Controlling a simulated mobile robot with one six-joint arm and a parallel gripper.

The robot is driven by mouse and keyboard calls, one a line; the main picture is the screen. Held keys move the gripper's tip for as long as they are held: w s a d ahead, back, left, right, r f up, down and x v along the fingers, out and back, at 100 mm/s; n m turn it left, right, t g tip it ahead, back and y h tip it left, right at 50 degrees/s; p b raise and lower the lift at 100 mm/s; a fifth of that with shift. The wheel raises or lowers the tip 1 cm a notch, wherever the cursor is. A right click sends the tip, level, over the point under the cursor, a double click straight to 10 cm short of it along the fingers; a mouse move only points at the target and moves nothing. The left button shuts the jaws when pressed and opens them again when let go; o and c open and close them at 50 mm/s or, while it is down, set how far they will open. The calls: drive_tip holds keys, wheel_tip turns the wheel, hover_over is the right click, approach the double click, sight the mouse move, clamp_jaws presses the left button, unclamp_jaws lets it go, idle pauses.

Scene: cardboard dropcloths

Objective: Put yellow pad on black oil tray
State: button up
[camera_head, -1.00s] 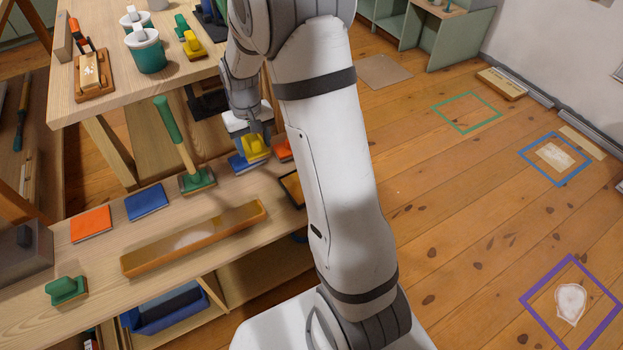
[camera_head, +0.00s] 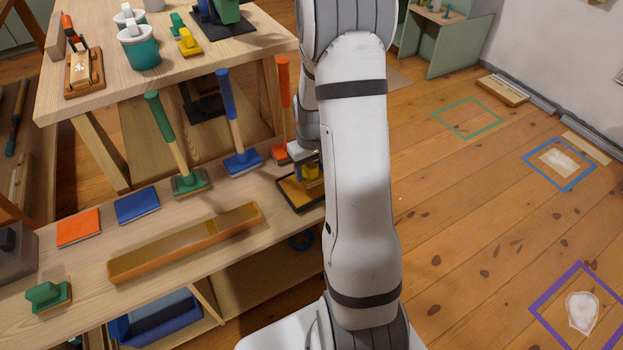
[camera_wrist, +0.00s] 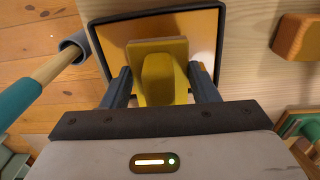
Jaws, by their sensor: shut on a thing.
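The yellow pad (camera_wrist: 158,78) with its raised grip is between the two dark fingers of my gripper (camera_wrist: 160,88) in the wrist view. My gripper is shut on that grip. The black oil tray (camera_wrist: 95,48), dark-rimmed with shiny amber oil inside, lies beneath the pad. In the head view the yellow pad (camera_head: 310,174) is over the tray (camera_head: 297,205) on the lower bench, partly hidden by my arm. I cannot tell whether the pad touches the oil.
A blue long-handled pad (camera_head: 242,162), an orange one (camera_head: 281,152) and a green one (camera_head: 190,182) stand left of and behind the tray. A long wooden trough (camera_head: 185,243) lies front left. A grey ring (camera_wrist: 74,45) and wooden handle are near the tray's left rim.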

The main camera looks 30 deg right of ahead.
sight(310, 177)
wheel_tip(310, 177, down, 3)
drive_tip(key=shift+f+b, duration=0.1)
drive_tip(key=shift+b, duration=0.4)
drive_tip(key=o, duration=0.4)
drive_tip(key=shift+f, duration=0.1)
drive_tip(key=o, duration=0.5)
